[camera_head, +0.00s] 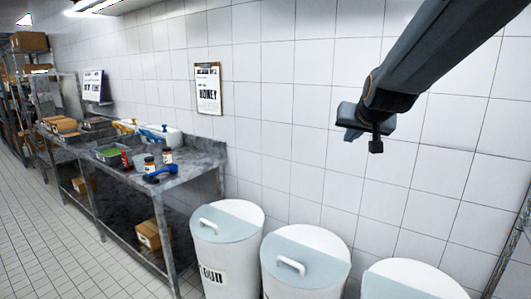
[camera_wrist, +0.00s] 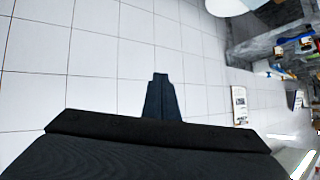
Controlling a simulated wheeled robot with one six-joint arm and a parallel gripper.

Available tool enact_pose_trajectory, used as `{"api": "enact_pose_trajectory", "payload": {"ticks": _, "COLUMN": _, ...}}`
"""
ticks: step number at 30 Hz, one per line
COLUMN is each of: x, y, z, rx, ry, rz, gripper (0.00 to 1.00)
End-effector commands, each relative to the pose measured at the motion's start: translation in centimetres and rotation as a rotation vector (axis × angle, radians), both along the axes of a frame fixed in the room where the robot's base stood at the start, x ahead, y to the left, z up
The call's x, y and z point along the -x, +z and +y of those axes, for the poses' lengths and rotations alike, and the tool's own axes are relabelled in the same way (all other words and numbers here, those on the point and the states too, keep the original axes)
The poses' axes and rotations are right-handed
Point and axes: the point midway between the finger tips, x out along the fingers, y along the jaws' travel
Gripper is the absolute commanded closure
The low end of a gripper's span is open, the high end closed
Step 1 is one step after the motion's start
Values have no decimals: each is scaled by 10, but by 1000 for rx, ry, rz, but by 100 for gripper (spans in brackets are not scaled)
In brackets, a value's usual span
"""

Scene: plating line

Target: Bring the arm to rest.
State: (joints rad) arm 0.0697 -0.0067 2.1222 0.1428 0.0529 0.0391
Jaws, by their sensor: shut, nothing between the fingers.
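My gripper (camera_head: 360,136) hangs from my dark arm at the upper right of the head view, in the air in front of the white tiled wall. It is apart from the table and the bins. In the wrist view, my gripper (camera_wrist: 160,78) shows its dark fingers together, with nothing between them.
A grey metal table (camera_head: 196,172) at left carries jars, trays and a blue tool (camera_head: 160,173). Several white lidded bins (camera_head: 228,222) stand along the wall below my arm. A clipboard (camera_head: 208,89) hangs on the wall. The tiled floor (camera_head: 50,235) at left is clear.

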Motion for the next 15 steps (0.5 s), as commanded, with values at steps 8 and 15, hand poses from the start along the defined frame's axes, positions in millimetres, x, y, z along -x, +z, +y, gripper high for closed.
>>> {"api": "enact_pose_trajectory", "payload": {"ticks": 8, "x": 113, "y": -159, "z": 28, "rx": 32, "ry": 103, "rz": 405, "gripper": 100}}
{"api": "enact_pose_trajectory", "payload": {"ticks": 15, "x": 227, "y": -246, "z": 41, "rx": 60, "ry": 185, "rz": 714, "gripper": 100}}
